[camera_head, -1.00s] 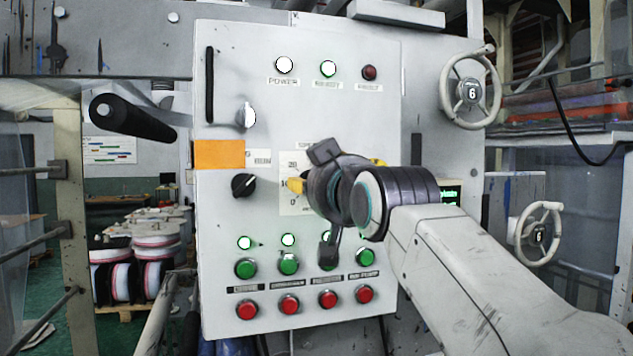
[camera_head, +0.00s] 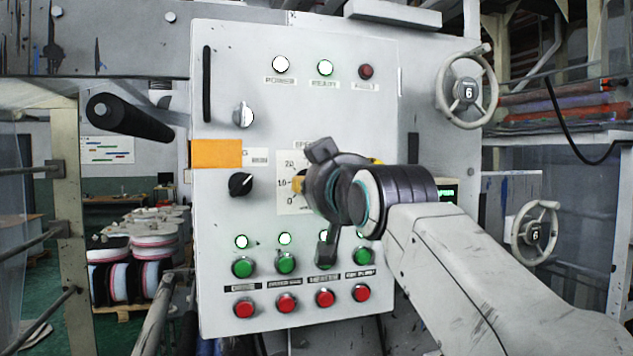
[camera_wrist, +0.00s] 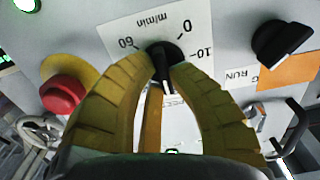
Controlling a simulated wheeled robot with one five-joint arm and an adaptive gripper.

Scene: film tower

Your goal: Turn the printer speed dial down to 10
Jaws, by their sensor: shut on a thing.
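The speed dial (camera_wrist: 168,58) is a black knob on a white scale plate (camera_wrist: 150,28) marked m/min, with 0, 10 and 60 readable in the wrist view. My gripper (camera_wrist: 170,66) has its yellow ribbed fingers closed on both sides of the knob's bar. The bar's pale pointer line faces the bottom of the wrist picture, away from 0; the 10 mark lies to its right. Marks beneath the fingers are hidden. In the head view the plate (camera_head: 285,200) shows 0, 10 and 20 at its left; my gripper hides the dial there.
A red mushroom button (camera_wrist: 62,93) on a yellow base sits beside one finger. Another black selector knob (camera_head: 240,184) is left of the plate, under an orange label (camera_head: 217,154). Green buttons (camera_head: 243,267) and red buttons (camera_head: 244,308) lie below. A handwheel (camera_head: 467,91) is right.

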